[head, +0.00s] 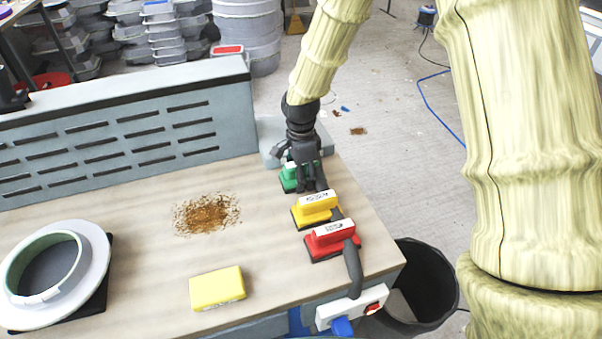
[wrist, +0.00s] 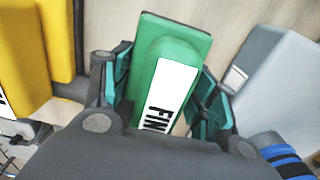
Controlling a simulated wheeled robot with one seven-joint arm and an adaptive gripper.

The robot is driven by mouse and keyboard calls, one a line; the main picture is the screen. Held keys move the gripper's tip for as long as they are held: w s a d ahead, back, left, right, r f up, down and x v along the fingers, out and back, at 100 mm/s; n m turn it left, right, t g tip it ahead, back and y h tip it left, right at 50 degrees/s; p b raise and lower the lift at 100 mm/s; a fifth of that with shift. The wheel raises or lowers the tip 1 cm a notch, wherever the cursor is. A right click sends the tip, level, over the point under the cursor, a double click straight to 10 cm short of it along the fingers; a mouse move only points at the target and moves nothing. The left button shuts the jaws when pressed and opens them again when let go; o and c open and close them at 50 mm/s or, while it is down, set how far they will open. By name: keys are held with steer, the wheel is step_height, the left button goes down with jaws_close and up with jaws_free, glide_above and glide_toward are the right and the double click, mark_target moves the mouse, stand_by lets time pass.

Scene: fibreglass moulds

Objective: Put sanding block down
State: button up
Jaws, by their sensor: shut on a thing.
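A green sanding block (head: 290,179) with a white label reading "FIN" is at the back right of the workbench (head: 150,255). My gripper (head: 305,170) is shut on its raised handle from above. In the wrist view the green block (wrist: 175,60) sits between the two fingers of my gripper (wrist: 160,95). I cannot tell whether its underside touches the bench. A yellow sanding block (head: 314,207) and a red sanding block (head: 331,240) stand in a row in front of it. The yellow one also shows at the left of the wrist view (wrist: 45,45).
A grey hose (head: 353,270) runs beside the blocks at the bench's right edge. A slotted grey panel (head: 110,140) stands along the back. A yellow sponge-like block (head: 217,288), brown dust (head: 207,213) and a round mould (head: 95,250) occupy the bench. A black bin (head: 435,285) stands at right.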

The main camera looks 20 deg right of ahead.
steer(key=shift+f, duration=0.2)
steer(key=o, duration=1.4)
steer(key=shift+c, duration=0.2)
steer(key=shift+r+b, duration=0.2)
steer(key=shift+b, duration=0.25)
step_height(320, 180, up, 11)
steer(key=shift+r+b, duration=0.1)
steer(key=shift+b, duration=0.8)
